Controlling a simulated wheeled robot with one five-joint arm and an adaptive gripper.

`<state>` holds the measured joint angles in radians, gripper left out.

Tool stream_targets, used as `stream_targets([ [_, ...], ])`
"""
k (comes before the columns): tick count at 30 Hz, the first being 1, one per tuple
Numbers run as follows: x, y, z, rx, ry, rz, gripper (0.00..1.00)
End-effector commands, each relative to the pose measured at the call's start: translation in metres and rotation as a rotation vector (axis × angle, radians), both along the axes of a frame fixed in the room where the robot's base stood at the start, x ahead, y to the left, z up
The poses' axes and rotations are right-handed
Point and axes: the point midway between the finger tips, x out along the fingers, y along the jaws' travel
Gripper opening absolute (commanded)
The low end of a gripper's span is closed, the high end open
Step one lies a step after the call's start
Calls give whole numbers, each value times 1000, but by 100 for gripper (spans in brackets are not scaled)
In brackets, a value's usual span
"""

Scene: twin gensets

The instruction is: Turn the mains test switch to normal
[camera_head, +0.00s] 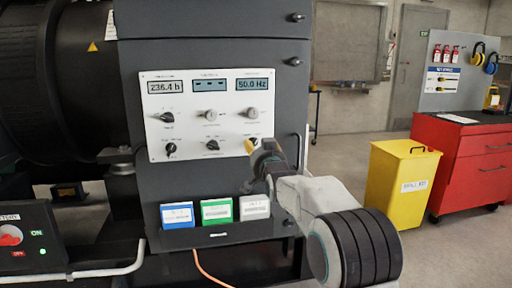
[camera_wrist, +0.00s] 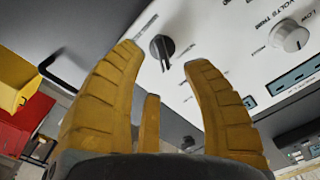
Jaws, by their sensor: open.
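The control panel (camera_head: 157,92) is a white plate on the dark cabinet, with two rows of knobs. Its lower row has black rotary knobs at left (camera_head: 171,149) and middle (camera_head: 212,144). My gripper (camera_head: 250,146) is at the lower right of the panel and partly hides the knob there. In the wrist view my gripper (camera_wrist: 163,56) has its yellow fingers open and empty. A black rotary knob (camera_wrist: 162,48) shows between and beyond the fingertips, apparently apart from them. The labels are too small to tell which knob is the mains test switch.
A light knob (camera_wrist: 290,36) sits beside the black one in the wrist view. Below the panel, blue (camera_head: 177,215), green (camera_head: 216,211) and white (camera_head: 254,207) boxes stand on a ledge. A yellow bin (camera_head: 400,185) and red cabinet (camera_head: 465,165) stand right.

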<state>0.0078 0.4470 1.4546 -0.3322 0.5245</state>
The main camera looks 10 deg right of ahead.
Motion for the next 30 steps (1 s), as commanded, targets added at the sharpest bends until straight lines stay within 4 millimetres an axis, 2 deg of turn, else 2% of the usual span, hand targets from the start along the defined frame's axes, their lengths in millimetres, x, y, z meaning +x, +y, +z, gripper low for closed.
stream_targets([
  [13, 38, 0, 0, -1, 2, 0, 44],
  [20, 46, 0, 0, -1, 1, 0, 44],
  [30, 47, 0, 0, -1, 2, 1, 44],
])
